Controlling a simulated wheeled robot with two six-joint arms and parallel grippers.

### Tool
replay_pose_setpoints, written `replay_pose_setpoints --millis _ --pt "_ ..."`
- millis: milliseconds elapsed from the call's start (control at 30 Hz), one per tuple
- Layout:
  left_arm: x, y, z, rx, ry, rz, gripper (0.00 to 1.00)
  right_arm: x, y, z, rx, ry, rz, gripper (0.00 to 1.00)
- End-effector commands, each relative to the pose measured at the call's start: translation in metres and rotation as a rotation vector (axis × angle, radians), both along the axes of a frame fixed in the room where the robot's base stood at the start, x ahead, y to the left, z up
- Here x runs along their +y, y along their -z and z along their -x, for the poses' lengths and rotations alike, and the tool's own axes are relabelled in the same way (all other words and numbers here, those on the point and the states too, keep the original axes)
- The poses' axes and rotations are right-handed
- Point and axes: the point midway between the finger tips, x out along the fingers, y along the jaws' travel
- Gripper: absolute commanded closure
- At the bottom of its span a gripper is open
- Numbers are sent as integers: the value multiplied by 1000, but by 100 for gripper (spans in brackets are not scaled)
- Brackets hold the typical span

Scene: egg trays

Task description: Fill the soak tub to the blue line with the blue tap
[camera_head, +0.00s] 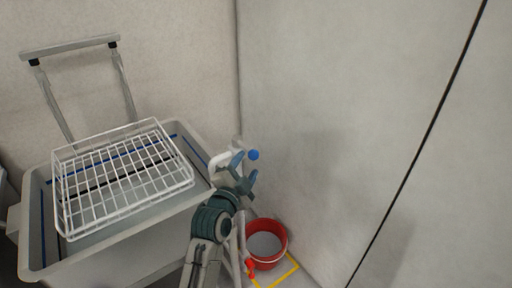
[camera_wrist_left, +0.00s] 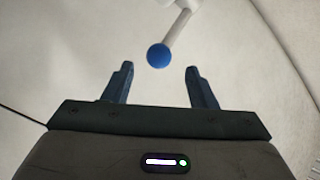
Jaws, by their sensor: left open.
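The soak tub (camera_head: 28,225) is a grey basin at the left of the head view. A blue line (camera_head: 42,225) runs along its inner walls; I cannot tell the water level. The blue tap's round blue knob (camera_head: 253,155) is on a white lever right of the tub, by a white spout (camera_head: 220,160). The knob also shows in the left wrist view (camera_wrist_left: 159,55). My left gripper (camera_head: 246,170) is open and empty, close to the knob. In the left wrist view, the knob appears between and just beyond the fingertips (camera_wrist_left: 158,69). My right gripper is out of view.
A white wire rack (camera_head: 120,168) sits over the tub, with a grey metal handle frame (camera_head: 70,45) behind. A red bucket (camera_head: 282,240) stands on the floor inside yellow tape (camera_head: 287,276), beside a red knob (camera_head: 250,268). Pale walls close in behind and right.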

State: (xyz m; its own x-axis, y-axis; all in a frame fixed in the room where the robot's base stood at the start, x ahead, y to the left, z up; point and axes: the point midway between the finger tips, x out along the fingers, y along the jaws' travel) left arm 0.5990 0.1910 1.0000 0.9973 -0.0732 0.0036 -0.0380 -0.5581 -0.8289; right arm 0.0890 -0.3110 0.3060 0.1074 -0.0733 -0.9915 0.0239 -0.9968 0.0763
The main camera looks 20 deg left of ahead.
Motion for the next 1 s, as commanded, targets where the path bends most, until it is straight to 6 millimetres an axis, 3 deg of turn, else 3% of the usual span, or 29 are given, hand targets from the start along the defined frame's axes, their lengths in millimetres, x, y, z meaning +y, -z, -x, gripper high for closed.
replay_pose_setpoints --millis 200,400,800,1000 --pt "-3 -3 -44 0 0 1 48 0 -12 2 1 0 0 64" --pt "-5 -1 -69 1 1 1 48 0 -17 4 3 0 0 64" --pt "-5 0 -78 2 0 2 48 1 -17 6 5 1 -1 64" --pt "-5 0 -78 2 0 2 86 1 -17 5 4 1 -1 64"
